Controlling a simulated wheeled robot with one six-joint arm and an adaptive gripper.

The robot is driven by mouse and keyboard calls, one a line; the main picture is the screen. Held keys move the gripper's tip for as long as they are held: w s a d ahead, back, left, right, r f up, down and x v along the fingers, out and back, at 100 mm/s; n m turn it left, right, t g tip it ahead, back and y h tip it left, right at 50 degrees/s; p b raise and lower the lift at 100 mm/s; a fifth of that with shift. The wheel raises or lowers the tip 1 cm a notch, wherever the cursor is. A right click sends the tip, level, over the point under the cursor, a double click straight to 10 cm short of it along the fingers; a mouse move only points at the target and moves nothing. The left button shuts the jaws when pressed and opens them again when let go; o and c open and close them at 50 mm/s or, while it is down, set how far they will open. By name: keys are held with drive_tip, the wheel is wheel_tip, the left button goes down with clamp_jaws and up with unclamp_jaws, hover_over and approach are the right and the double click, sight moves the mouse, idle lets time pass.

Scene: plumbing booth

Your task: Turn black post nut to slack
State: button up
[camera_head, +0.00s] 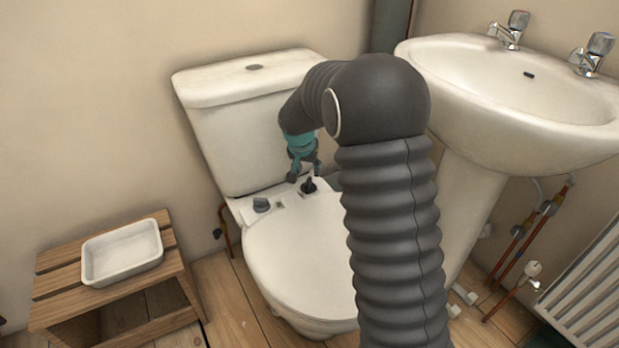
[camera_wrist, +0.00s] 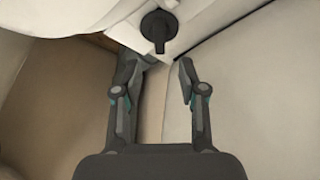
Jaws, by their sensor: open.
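The black post nut (camera_head: 308,186) stands on the white ledge behind the toilet seat, below the cistern. In the wrist view the nut (camera_wrist: 159,27) is a dark round cap with a tab pointing down the picture, near the top centre. My gripper (camera_head: 305,172) is close to the nut in the head view. In the wrist view my gripper (camera_wrist: 158,72) is open and empty, its two fingers apart. The nut lies beyond the fingertips there, not between them. Whether a finger touches anything is unclear.
A grey fitting (camera_head: 261,205) sits on the same ledge to the left. The cistern (camera_head: 238,125) rises close behind, and the closed lid (camera_head: 295,255) lies in front. The basin (camera_head: 510,100) is at the right. A wooden stool with a white tray (camera_head: 122,272) stands at the left.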

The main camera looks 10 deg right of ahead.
sight(310, 178)
drive_tip(key=shift+x, duration=2.7)
drive_tip(key=shift+c, duration=0.2)
clamp_jaws()
